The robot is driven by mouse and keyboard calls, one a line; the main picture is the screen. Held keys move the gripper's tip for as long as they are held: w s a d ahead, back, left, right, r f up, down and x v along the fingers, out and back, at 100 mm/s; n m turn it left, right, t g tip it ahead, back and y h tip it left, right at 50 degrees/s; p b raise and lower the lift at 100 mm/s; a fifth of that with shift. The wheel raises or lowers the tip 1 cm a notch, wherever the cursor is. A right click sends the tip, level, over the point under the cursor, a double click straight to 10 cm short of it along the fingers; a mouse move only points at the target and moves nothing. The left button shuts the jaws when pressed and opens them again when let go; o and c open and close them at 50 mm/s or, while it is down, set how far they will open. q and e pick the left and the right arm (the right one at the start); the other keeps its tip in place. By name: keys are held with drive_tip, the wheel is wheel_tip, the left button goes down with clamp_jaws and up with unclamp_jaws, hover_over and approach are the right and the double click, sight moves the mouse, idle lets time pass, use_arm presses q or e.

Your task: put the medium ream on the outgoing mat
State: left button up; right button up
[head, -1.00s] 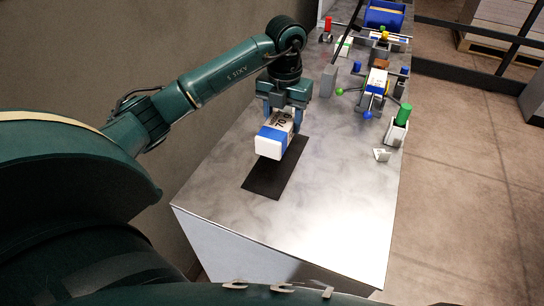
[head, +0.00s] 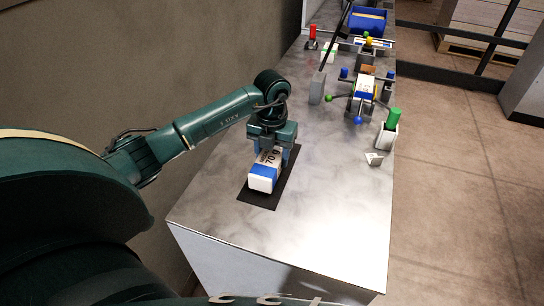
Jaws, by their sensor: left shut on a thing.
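A white ream (head: 262,183) with a blue band and "70 g" print is in my left gripper (head: 272,148), in the head view. The gripper is shut on its far part, with the fingers along its sides. The ream is over the dark mat (head: 257,201) near the wall side of the metal table, roughly in line with the mat. It looks low, on or just above the mat; I cannot tell whether it touches. Bare mat shows in front and on the right. My right gripper is not in view.
Another blue-and-white ream (head: 365,88) sits in a fixture with coloured knobs farther back. A green cylinder in a white holder (head: 387,132) stands near the right edge, a grey block (head: 317,88) behind the mat, and a blue bin (head: 367,20) at the far end. The front table is clear.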

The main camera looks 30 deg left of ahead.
sight(272, 153)
use_arm(q)
drive_tip(key=shift+f, duration=0.5)
drive_tip(key=shift+f, duration=0.2)
drive_tip(key=o, duration=1.2)
drive_tip(key=shift+r, duration=0.55)
wheel_tip(272, 153, up, 11)
drive_tip(key=shift+r+b, duration=0.1)
drive_tip(key=shift+b, duration=0.2)
